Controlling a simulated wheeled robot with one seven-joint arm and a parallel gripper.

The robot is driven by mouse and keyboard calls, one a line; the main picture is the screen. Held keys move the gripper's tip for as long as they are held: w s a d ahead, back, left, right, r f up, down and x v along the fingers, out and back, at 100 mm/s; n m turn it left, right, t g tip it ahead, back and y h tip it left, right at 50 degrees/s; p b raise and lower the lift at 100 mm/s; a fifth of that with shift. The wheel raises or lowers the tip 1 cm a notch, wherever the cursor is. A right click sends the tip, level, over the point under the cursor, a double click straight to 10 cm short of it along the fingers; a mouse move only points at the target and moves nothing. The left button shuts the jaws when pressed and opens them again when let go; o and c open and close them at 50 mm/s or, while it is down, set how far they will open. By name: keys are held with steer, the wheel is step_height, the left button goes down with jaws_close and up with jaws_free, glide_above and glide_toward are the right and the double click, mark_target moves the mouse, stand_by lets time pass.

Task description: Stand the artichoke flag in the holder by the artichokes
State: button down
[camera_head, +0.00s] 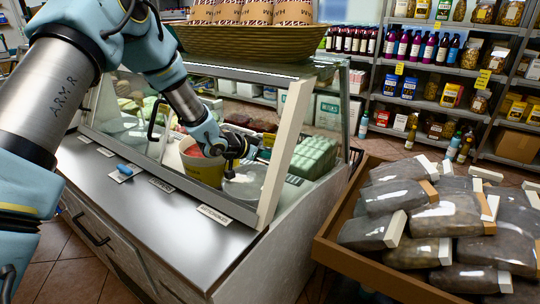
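My gripper (238,157) is inside the glass display case, above and between a yellow tub (203,167) and a pale round bowl (245,182). Its dark fingers are small and partly behind the glass, so I cannot tell whether they hold anything. A white tag (214,214) with unclear dark lettering lies on the steel ledge below the bowl. Another white card (121,176) with a small blue piece (124,170) lies farther left. I cannot make out which piece is the artichoke flag, nor its holder. The artichokes cannot be told apart with certainty.
The case's slanted glass front and pale end post (285,152) stand close to my arm. A wicker tray (250,40) of packages sits on top. A wooden crate (365,272) of bagged goods stands at right. Stocked shelves (440,105) are behind. The steel ledge (150,215) is mostly clear.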

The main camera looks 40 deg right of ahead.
steer(key=shift+f, duration=0.2)
stand_by(0.4)
steer(key=c, duration=0.8)
jaws_free()
steer(key=shift+c, duration=0.6)
steer(key=shift+a, duration=0.15)
steer(key=shift+a, duration=1.3)
steer(key=shift+p+v, duration=1.3)
steer(key=shift+v, duration=1.65)
